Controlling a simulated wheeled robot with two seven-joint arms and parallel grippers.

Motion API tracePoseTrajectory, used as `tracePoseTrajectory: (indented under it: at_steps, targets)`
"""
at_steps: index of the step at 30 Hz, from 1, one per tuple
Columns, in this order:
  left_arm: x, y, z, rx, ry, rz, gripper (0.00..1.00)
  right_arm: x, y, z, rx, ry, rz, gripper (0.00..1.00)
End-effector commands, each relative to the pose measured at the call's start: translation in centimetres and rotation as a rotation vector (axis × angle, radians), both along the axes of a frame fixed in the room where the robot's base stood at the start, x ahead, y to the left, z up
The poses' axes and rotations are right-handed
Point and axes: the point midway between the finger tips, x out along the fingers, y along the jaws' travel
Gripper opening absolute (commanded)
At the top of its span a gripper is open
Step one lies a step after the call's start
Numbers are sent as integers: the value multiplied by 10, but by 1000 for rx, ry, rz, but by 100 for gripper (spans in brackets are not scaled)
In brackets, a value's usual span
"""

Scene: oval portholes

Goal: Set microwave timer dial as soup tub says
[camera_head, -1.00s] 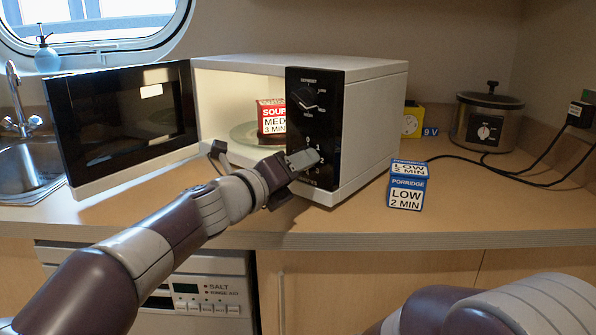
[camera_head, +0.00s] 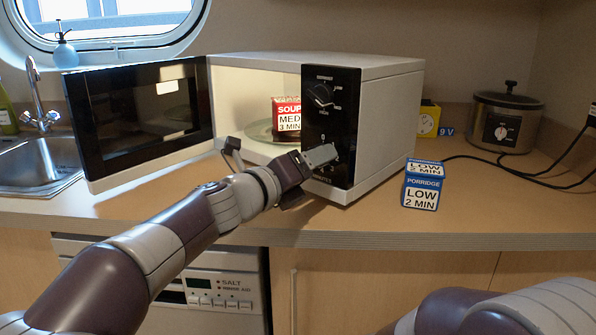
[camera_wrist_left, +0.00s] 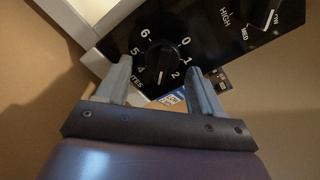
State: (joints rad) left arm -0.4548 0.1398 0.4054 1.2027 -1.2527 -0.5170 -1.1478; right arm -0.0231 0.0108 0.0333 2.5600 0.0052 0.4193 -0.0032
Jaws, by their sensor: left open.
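The soup tub (camera_head: 287,117) stands inside the open microwave (camera_head: 385,125); its red and white label reads SOUP, MED, 3 MIN. The black timer dial (camera_wrist_left: 163,60) shows in the left wrist view, with numbers around it; the 3 and the pointer's exact setting are hard to make out. My left gripper (camera_wrist_left: 159,66) is open, its fingers on either side of the dial; I cannot tell whether they touch it. In the head view this gripper (camera_head: 322,156) hides most of the timer dial. The power dial (camera_head: 321,95) sits above it. My right gripper is out of view.
The microwave door (camera_head: 140,120) stands open to the left, beside the sink (camera_head: 35,165). A blue porridge box (camera_head: 422,190) reading LOW, 2 MIN stands right of the microwave. A pot (camera_head: 505,122), a yellow 9 V box (camera_head: 428,120) and black cables are farther back right.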

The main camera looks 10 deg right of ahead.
Motion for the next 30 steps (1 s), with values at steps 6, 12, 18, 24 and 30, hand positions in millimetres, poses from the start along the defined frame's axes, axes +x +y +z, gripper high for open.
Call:
tracePoseTrajectory:
  at_steps: [6, 12, 18, 24, 30]
  targets:
    - [-29, 41, 1, -2, -1, 4, 67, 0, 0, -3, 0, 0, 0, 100]
    - [-58, 81, 0, 0, 0, 3, 67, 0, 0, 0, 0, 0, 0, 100]
    - [-71, 98, -1, 1, 0, 1, 67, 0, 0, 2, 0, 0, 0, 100]
    - [-71, 98, -1, 1, 0, -1, 67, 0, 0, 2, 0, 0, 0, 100]
    - [-71, 98, 0, 1, 0, -1, 67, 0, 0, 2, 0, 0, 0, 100]
